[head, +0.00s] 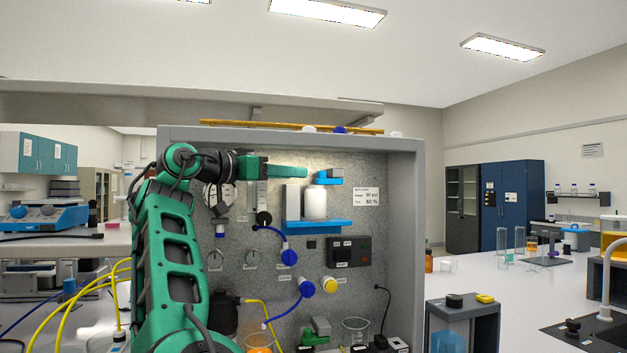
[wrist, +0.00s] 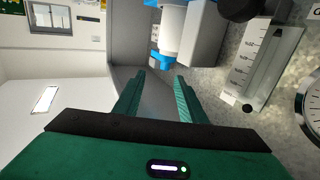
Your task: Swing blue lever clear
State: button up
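The blue lever (head: 328,175) sits at the top of a white cylinder (head: 316,203) mounted on the grey panel. My gripper (head: 304,172) reaches in from the left at about the lever's height, its fingertips just short of it. In the wrist view my gripper (wrist: 158,78) is open, with a clear gap between its green fingers and nothing held. A blue piece (wrist: 164,58), which looks like the lever, lies just beyond the fingertips near the white cylinder (wrist: 172,32). I cannot tell if a finger touches it.
A blue shelf (head: 318,227) supports the cylinder, and a pale block (head: 292,202) stands left of it. A flowmeter (wrist: 250,65) and gauge (wrist: 311,101) are on the panel close to my gripper. The rig's frame (head: 405,230) bounds the right side.

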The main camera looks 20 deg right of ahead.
jog(key=x, duration=0.3)
jog(key=w+x, duration=0.1)
jog(key=x, duration=0.5)
jog(key=shift+w+r, duration=0.3)
grip_shut()
